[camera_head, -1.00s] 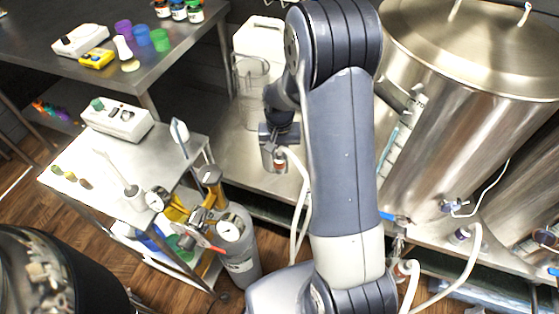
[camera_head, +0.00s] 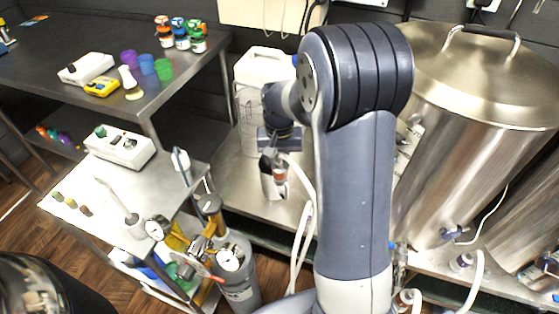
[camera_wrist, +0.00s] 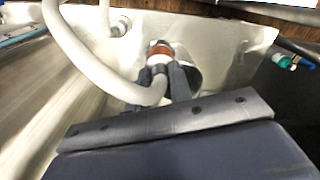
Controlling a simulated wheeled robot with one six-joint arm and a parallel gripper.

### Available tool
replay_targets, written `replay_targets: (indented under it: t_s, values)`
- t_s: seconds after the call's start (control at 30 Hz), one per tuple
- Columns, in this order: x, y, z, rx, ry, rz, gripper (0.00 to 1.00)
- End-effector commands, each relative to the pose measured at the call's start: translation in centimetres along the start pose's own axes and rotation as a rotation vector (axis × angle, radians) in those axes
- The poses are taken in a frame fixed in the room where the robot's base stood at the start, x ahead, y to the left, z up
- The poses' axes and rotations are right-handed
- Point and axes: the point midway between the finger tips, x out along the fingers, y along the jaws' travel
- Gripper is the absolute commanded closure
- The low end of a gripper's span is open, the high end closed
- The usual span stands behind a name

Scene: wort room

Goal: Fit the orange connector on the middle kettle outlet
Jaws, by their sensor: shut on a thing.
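My gripper (camera_head: 272,168) is shut on the orange connector (camera_head: 281,175) at the end of a white hose (camera_head: 304,212). It holds it above the steel bench, left of the kettles. In the wrist view the orange connector (camera_wrist: 159,50) sticks out beyond the fingers (camera_wrist: 160,75), and the hose curves away to the left. A large steel kettle (camera_head: 465,150) stands at right, with a small blue-handled outlet (camera_head: 455,234) low on its front. Part of another kettle (camera_head: 530,210) shows at the right edge. I cannot tell which is the middle one. The connector is apart from both kettles.
A steel cart (camera_head: 160,185) and a gas cylinder with gauges (camera_head: 238,285) are at lower left. Another white hose end (camera_head: 462,262) stands by the kettle. My arm hides part of the bench.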

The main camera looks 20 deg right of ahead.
Motion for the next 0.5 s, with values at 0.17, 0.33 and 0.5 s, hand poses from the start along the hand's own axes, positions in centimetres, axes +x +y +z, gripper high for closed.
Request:
replay_targets:
  t_s: [0.17, 0.33, 0.5]
  values:
    - [-0.7, 0.0, 0.0, 0.0, 0.001, 0.0, 1.0]
    - [-1.8, 0.0, 0.0, 0.0, 0.002, 0.0, 1.0]
    - [-2.8, 0.0, 0.0, 0.0, 0.002, 0.0, 1.0]
